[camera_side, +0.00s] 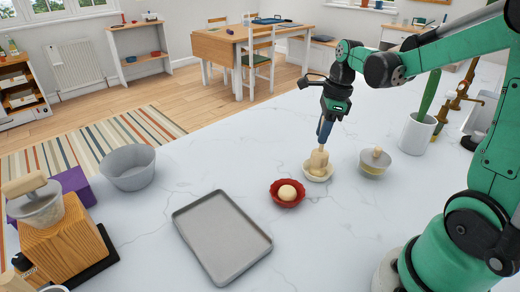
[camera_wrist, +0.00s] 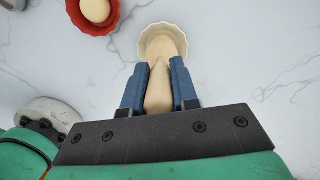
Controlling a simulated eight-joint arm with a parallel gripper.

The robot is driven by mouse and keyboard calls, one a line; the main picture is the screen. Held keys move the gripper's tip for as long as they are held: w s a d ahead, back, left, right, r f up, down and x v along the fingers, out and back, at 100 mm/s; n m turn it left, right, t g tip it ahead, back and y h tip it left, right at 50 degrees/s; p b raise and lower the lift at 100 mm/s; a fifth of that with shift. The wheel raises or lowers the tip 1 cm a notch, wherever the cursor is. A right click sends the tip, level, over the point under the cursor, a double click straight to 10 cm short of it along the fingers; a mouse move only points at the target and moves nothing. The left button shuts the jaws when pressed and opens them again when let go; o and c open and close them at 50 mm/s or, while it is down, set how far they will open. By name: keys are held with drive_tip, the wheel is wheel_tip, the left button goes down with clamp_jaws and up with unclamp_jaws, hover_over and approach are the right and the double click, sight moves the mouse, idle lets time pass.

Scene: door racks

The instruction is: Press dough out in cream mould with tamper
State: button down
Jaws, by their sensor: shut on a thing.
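The cream mould (camera_side: 318,171) is a small fluted dish on the marble counter; it also shows in the wrist view (camera_wrist: 145,42). My gripper (camera_side: 322,143) is shut on the pale wooden tamper (camera_side: 319,158), whose handle sits between the blue fingers in the wrist view (camera_wrist: 159,90). The tamper stands about upright with its lower end in or just over the cream mould. Any dough in the cream mould is hidden by the tamper. A red fluted mould (camera_side: 287,200) with a ball of dough (camera_side: 287,192) stands just left of it.
A grey tray (camera_side: 222,236) lies at front left, and a grey bowl (camera_side: 128,167) stands farther left. A white pot (camera_side: 416,134) is at the right. Counter behind the moulds is clear.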

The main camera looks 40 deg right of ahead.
drive_tip(key=shift+f, duration=0.15)
idle(0.4)
drive_tip(key=shift+f, duration=1.1)
idle(1.9)
idle(0.4)
drive_tip(key=shift+r, duration=0.9)
drive_tip(key=shift+r, duration=1.75)
drive_tip(key=shift+w, duration=0.1)
